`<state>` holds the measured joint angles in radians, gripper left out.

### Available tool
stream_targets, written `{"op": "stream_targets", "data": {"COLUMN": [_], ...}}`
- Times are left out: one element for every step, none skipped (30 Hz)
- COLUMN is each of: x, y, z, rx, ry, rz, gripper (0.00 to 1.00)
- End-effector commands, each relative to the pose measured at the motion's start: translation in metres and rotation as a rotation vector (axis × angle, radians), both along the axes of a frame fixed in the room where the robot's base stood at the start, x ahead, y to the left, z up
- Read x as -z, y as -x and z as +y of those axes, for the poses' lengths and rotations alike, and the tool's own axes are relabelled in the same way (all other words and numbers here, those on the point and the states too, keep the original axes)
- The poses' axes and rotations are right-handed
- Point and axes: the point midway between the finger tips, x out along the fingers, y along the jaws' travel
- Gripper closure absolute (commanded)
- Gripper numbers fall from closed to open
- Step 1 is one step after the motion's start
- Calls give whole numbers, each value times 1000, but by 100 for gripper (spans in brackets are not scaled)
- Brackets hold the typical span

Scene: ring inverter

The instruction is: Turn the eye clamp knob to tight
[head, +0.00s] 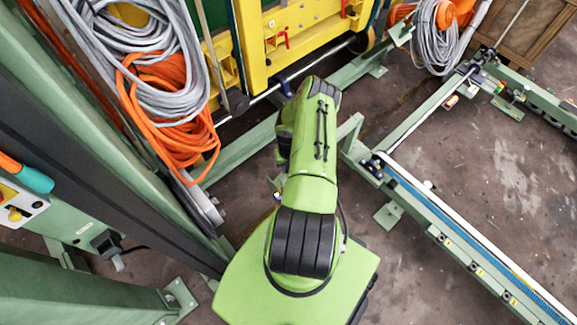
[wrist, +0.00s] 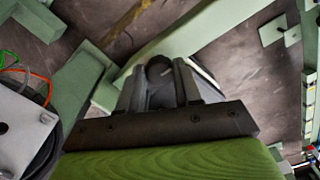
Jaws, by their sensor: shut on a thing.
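In the wrist view my gripper (wrist: 159,84) has its two grey fingers on either side of a dark, rounded knob (wrist: 159,67), and is shut on it. This looks like the eye clamp knob; only its rounded top shows between the fingers. Its marks and its turn position cannot be read. In the head view my green arm covers the place, so the gripper and the knob do not show clearly there.
Pale green steel beams (wrist: 205,38) run close behind the fingers. In the head view a yellow frame (head: 300,25) stands at the back, with grey cable coils (head: 165,60) and orange cable (head: 165,95) at the left. A green rail (head: 450,220) runs along the right. Brown floor lies open beyond it.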

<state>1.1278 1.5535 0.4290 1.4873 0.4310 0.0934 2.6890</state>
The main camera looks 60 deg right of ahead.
Motion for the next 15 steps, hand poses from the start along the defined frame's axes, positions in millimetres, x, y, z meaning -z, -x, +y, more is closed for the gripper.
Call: {"op": "stream_targets", "data": {"x": [-1,-1,-1,-1,-1,-1,-1,-1,0,0,0,0,0,0,0], "y": [-1,-1,-1,-1,-1,-1,-1,-1,-1,-1,-1,-1,-1,0,0], "z": [-1,-1,-1,-1,-1,-1,-1,-1,-1,-1,-1,-1,0,0,0], "rx": [2,2,2,2,1,1,1,1,1,1,0,0,0,0,0], "ry": [2,2,3,3,2,2,2,2,2,2,1,1,1,1,1], "rz": [-2,-2,-3,-3,-2,-2,-2,-2,-2,-2,-2,-2,-2,-2,-1], "gripper": [97,97,97,97,97,65,60,56,50,45,41,41,41,41,41]}}
